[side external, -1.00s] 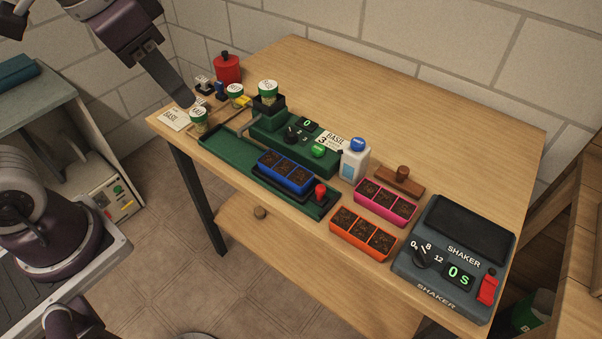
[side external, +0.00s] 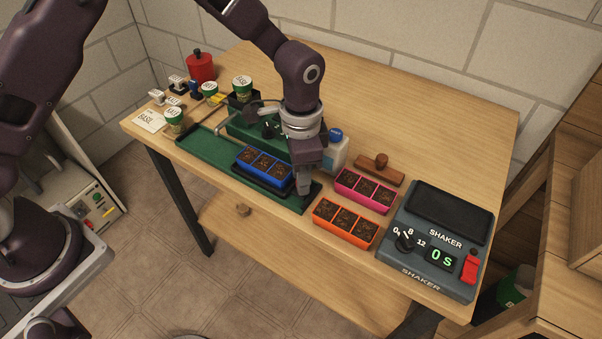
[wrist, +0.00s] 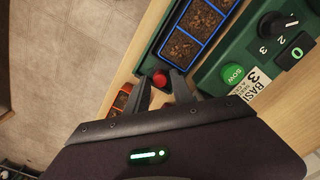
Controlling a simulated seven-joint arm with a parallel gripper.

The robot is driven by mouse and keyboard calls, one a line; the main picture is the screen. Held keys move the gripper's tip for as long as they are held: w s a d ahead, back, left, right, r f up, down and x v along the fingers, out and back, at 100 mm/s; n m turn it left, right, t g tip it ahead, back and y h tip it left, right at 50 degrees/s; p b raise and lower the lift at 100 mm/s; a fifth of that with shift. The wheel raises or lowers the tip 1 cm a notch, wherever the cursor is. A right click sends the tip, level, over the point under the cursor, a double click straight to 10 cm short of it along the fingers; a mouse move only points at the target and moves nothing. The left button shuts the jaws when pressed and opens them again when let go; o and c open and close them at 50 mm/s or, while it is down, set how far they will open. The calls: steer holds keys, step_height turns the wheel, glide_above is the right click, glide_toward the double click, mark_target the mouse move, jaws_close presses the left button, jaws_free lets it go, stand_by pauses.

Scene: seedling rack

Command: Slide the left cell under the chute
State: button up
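A blue tray (side external: 264,166) with three soil-filled cells sits on a dark carrier in the green track (side external: 205,153). Its left cell (side external: 249,155) is at the track's middle; the tray also shows in the wrist view (wrist: 194,35). The green seeder (side external: 243,128) stands behind the track, with a bent grey piece (side external: 222,124) at its left that may be the chute. My gripper (side external: 304,188) points down at the carrier's right end. In the wrist view my gripper (wrist: 161,78) is open, its fingers either side of the red knob (wrist: 160,79); contact is unclear.
Orange (side external: 344,224) and pink (side external: 363,192) trays and the shaker (side external: 437,240) stand to the right. A white bottle (side external: 336,152) stands close behind my gripper. The track left of the blue tray is clear.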

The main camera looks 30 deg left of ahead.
jaws_close()
stand_by(1.4)
